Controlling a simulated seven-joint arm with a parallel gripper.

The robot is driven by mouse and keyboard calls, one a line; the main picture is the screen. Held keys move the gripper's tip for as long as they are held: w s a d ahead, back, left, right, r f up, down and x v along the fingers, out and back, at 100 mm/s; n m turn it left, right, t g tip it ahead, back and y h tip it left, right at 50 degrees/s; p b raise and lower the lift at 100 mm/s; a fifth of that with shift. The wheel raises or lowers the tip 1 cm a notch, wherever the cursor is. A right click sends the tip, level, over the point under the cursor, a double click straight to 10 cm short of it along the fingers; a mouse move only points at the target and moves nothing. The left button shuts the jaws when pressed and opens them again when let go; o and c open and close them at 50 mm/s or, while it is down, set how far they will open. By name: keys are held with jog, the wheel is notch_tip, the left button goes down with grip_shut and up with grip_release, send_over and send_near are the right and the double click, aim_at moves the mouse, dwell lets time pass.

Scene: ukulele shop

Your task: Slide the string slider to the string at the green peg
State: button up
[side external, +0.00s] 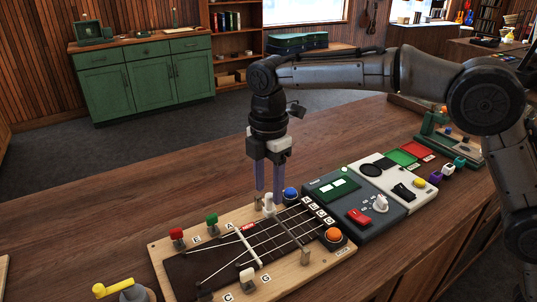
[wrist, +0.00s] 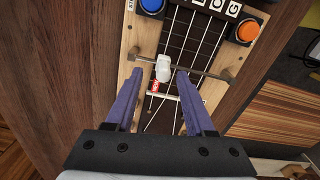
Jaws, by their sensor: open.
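The string slider is a white knob (side external: 268,201) on a metal rail across the wooden ukulele board (side external: 160,262). It sits near the rail's far end. In the wrist view the slider (wrist: 163,69) is near the rail's left end, beside a red tag. The green peg (side external: 212,220) stands at the board's far left edge, by the letter A, next to the red peg (side external: 178,234). My gripper (side external: 270,196) points down over the slider, fingers open. In the wrist view the slider lies between the fingertips (wrist: 159,73), a little ahead of them; contact cannot be told.
A white peg (side external: 247,276) stands near the letters C and G. A blue button (side external: 291,194) and an orange button (side external: 334,235) flank the letter tiles. A dark control box (side external: 350,205) stands right of the board. A yellow crank (side external: 115,287) is at front left.

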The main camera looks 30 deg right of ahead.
aim_at(269, 194)
notch_tip(269, 194, up, 12)
jog(key=shift+r, duration=0.25)
dwell(0.5)
